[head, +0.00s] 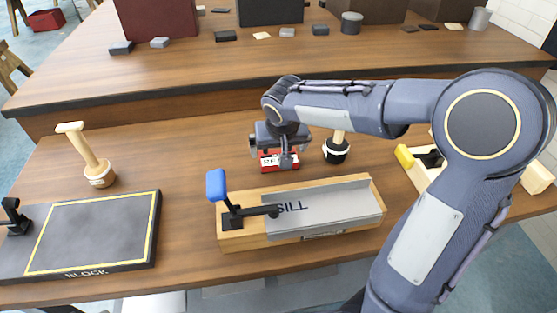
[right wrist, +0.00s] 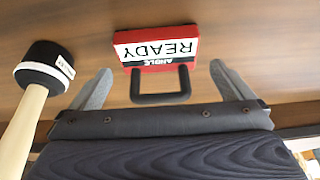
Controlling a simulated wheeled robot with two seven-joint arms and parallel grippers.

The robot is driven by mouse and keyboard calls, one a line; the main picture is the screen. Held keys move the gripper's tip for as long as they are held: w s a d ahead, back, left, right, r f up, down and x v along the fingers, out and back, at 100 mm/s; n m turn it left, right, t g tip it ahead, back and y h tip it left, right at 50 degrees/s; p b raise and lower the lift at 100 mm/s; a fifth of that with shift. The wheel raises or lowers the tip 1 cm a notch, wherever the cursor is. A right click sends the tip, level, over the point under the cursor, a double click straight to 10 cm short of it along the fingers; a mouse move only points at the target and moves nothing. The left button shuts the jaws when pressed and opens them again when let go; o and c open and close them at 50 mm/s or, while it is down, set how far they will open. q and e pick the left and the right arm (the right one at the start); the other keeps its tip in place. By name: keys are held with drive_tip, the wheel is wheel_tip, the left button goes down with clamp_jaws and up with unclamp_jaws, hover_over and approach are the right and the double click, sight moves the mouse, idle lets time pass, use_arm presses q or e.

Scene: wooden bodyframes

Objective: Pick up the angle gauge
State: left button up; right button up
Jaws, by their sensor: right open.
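The angle gauge is a small red block with a white label reading "ANGLE READY" and a dark loop handle. It shows in the right wrist view (right wrist: 158,50) on the wooden table, and in the head view (head: 268,161) just behind the sill fixture. My right gripper (head: 272,150) is above it in the head view, partly covering it. In the right wrist view my right gripper (right wrist: 160,85) is open, one finger on each side of the gauge's handle, with gaps on both sides. My left gripper is not in view.
A mallet (head: 336,150) with a black head stands right of the gauge. The wooden fixture marked SILL (head: 230,243), with a blue-handled clamp (head: 216,185), lies in front. A black BLOCK board (head: 90,235) and another mallet (head: 98,175) are at left. A raised shelf (head: 200,90) runs behind.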

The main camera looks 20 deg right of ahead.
sight(278, 157)
drive_tip(key=x, duration=0.4)
drive_tip(key=shift+d+f, duration=0.15)
drive_tip(key=shift+f, duration=0.25)
drive_tip(key=shift+r, duration=0.1)
drive_tip(key=c, duration=0.9)
drive_tip(key=shift+o, duration=0.2)
